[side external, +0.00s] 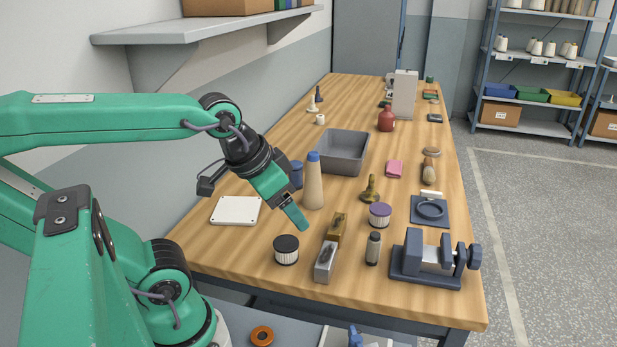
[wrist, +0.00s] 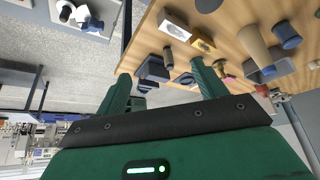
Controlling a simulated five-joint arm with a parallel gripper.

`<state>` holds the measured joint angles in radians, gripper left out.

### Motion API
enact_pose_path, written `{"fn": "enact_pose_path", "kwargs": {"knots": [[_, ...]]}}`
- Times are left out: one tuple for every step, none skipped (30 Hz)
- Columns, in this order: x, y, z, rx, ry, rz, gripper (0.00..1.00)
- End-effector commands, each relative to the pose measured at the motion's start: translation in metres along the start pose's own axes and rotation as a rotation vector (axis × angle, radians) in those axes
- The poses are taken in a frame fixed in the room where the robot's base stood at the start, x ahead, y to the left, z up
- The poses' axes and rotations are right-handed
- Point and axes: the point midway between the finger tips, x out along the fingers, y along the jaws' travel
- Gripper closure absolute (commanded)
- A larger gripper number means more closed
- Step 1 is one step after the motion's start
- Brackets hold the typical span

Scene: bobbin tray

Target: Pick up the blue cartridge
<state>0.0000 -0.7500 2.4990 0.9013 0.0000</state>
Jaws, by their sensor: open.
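The blue cartridge (side external: 297,172) stands on the bench just behind and left of a tan thread cone with a blue tip (side external: 313,185), which partly hides it in the side view. In the wrist view the blue cartridge (wrist: 286,35) is at the upper right, beside the cone. My gripper (side external: 300,222) is above the bench, on the near side of the cone, pointing down and to the right. In the wrist view its two fingers (wrist: 160,70) are apart with nothing held between them. The cartridge lies outside the fingers.
A black-capped cartridge (side external: 286,250), metal blocks (side external: 326,262), a purple-capped cartridge (side external: 380,216) and a vise (side external: 428,262) stand on the near bench. A grey bin (side external: 342,155) sits behind the cone. A white plate (side external: 236,211) lies left.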

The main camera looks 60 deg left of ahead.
Motion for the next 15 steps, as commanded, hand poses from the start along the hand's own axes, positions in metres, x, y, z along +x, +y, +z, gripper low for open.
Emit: {"fn": "enact_pose_path", "kwargs": {"knots": [[-0.001,0.0,-0.001,0.0,0.001,0.0,0.29],[-0.002,0.0,-0.002,0.0,0.002,0.0,0.29],[-0.004,0.0,-0.003,0.0,0.002,0.0,0.29],[-0.006,0.0,-0.004,0.0,0.002,0.0,0.29],[-0.009,0.0,-0.005,0.0,0.002,0.0,0.29],[-0.013,0.0,-0.008,0.0,0.003,0.0,0.29],[-0.016,0.0,-0.01,0.0,0.004,0.0,0.29],[-0.02,0.0,-0.012,0.0,0.004,0.0,0.29],[-0.026,0.0,-0.014,0.0,0.004,0.0,0.29],[-0.029,0.0,-0.016,0.0,0.003,0.0,0.29],[-0.032,0.0,-0.018,0.0,0.004,0.0,0.29],[-0.038,0.0,-0.021,0.0,0.003,0.0,0.29],[-0.042,0.0,-0.023,0.0,0.004,0.0,0.29],[-0.047,0.0,-0.026,0.0,0.004,0.0,0.29],[-0.047,-0.002,-0.03,0.001,-0.005,-0.005,0.29]]}}
